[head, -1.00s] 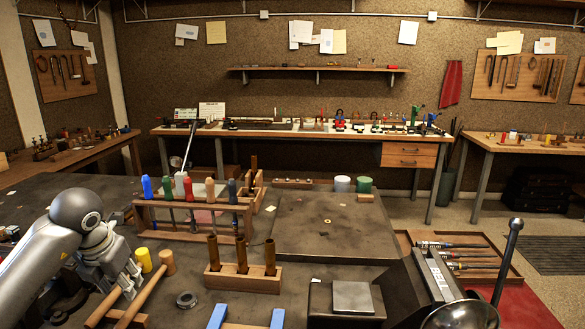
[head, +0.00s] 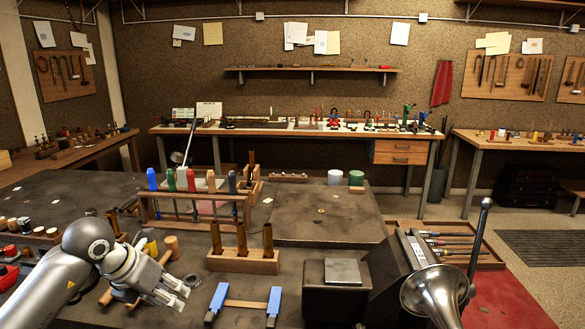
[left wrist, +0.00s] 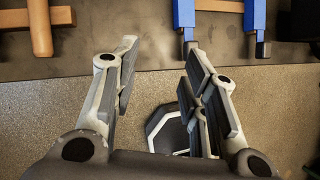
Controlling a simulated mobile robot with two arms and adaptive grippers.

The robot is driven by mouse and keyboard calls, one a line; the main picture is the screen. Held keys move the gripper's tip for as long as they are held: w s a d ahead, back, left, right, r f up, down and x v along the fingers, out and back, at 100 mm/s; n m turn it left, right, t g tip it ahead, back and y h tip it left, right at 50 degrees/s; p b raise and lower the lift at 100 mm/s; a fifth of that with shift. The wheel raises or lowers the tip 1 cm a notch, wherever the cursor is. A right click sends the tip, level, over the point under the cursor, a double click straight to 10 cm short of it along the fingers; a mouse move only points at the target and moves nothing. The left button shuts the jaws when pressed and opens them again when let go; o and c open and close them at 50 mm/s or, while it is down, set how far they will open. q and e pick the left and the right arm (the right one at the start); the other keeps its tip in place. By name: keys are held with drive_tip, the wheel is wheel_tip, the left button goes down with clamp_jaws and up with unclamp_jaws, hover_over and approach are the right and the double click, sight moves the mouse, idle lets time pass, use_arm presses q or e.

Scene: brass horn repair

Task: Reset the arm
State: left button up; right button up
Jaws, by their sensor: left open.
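My left gripper (head: 178,297) shows at the lower left in the head view, above the near part of the bench and pointing right. In the left wrist view its two fingers (left wrist: 155,80) are spread apart with nothing between them. The wrist view shows the bench edge and the floor beyond the fingers. My right gripper is not in view.
Wooden-handled mallets (head: 170,246) lie close to my left gripper. A blue-padded holder (head: 245,304) is to its right, also at the top of the wrist view (left wrist: 217,5). Behind stand a block with brass tubes (head: 242,262) and a tool rack (head: 150,208).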

use_arm(q)
drive_tip(key=s+d+m+h, duration=0.15)
drive_tip(key=d+h, duration=0.35)
drive_tip(key=d, duration=0.6)
drive_tip(key=s+d+r+n+t+h, duration=0.3)
drive_tip(key=s+d+r+h, duration=0.2)
drive_tip(key=d+r+h, duration=0.45)
drive_tip(key=w+a+r+n+t+y, duration=0.1)
drive_tip(key=a+r+n+t+y, duration=0.35)
drive_tip(key=n+t, duration=0.95)
drive_tip(key=s+a+f+n+g+y, duration=0.2)
drive_tip(key=a+f+n+g+y, duration=0.2)
drive_tip(key=a+f+n+y, duration=1.15)
drive_tip(key=s+d+f+n+g, duration=0.1)
drive_tip(key=s+f+n+g, duration=0.4)
drive_tip(key=s+f+g, duration=0.6)
drive_tip(key=s+d+f+n+g+h, duration=0.1)
drive_tip(key=s+d+f+g+h, duration=0.25)
drive_tip(key=s+f, duration=0.85)
drive_tip(key=s+f+g, duration=0.1)
drive_tip(key=s+f, duration=0.1)
drive_tip(key=f, duration=1.1)
drive_tip(key=s+f, duration=0.2)
drive_tip(key=f, duration=1.1)
drive_tip(key=s+a+f+g, duration=0.1)
drive_tip(key=s+a+f, duration=0.1)
drive_tip(key=s+f, duration=1.2)
drive_tip(key=shift+s+a+f+y, duration=0.2)
drive_tip(key=shift+s+a+y, duration=0.15)
drive_tip(key=shift+s, duration=0.4)
